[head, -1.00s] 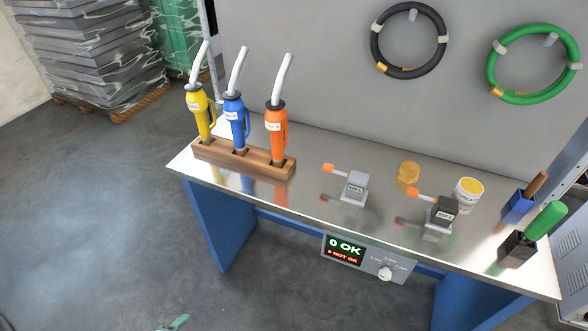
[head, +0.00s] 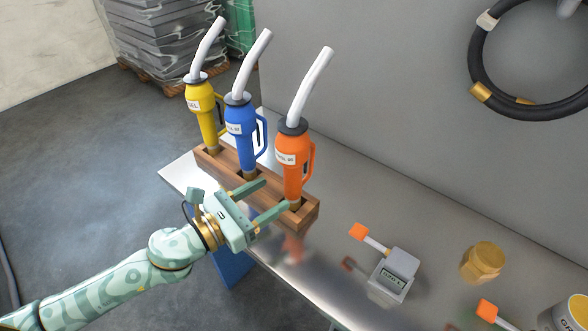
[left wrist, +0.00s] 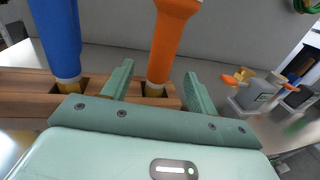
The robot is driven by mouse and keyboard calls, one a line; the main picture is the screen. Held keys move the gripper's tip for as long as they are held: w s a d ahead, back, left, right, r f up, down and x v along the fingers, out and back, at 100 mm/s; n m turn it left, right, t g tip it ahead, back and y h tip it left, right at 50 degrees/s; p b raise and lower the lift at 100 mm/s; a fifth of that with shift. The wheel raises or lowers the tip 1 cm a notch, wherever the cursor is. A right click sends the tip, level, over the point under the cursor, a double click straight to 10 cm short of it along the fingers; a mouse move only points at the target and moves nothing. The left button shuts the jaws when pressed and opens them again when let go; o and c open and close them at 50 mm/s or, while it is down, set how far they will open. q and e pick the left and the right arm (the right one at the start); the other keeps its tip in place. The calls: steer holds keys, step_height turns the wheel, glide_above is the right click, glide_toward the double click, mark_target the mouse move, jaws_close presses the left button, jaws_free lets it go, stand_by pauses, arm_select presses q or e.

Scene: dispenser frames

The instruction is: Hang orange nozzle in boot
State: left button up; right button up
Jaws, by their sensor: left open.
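The orange nozzle (head: 292,160), with a white spout pointing up, stands spout-up in the right slot of a wooden block (head: 226,168) on the bench. In the left wrist view the orange nozzle (left wrist: 168,45) shows its lower body and brass-coloured end at a square slot. My left gripper (head: 276,195) is open at the front of the block, low near the nozzle's base. In the left wrist view its fingers (left wrist: 158,78) lie on either side of the nozzle, with gaps visible. No separate boot can be made out. My right gripper is out of view.
A blue nozzle (head: 241,130) stands close left of the orange one, and a yellow nozzle (head: 204,110) beyond it. A grey meter box (head: 394,273) with an orange-tipped lever and a brass nut (head: 483,262) are to the right. A grey panel rises behind.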

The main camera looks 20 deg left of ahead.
mark_target(286, 186)
arm_select(q)
steer(key=shift+x, duration=3.6)
steer(key=shift+s+d, duration=0.1)
steer(key=shift+s, duration=0.05)
jaws_close()
steer(key=shift+r, duration=0.15)
